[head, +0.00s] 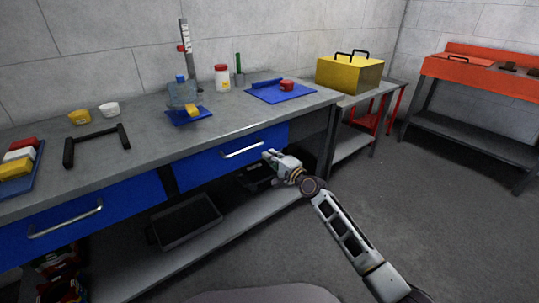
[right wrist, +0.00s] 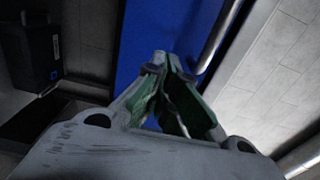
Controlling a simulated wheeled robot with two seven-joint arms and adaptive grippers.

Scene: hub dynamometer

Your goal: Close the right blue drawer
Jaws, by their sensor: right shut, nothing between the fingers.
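The right blue drawer (head: 213,164) is under the grey worktop, with a silver bar handle (head: 243,149). Its front looks close to the worktop edge; I cannot tell if a small gap is left. My right gripper (head: 268,154) is shut and empty, by the right part of the drawer front, just right of the handle. In the right wrist view the shut fingers (right wrist: 166,66) point at the blue drawer front (right wrist: 155,28), with the handle (right wrist: 220,35) to their right. Whether the fingertips touch the front is unclear. My left gripper is not in view.
A left blue drawer (head: 125,203) with its own handle sits to the left. A black tray (head: 187,222) stands on the lower shelf. The worktop (head: 145,140) carries several small items and a yellow box (head: 348,74) stands at right. The floor in front is clear.

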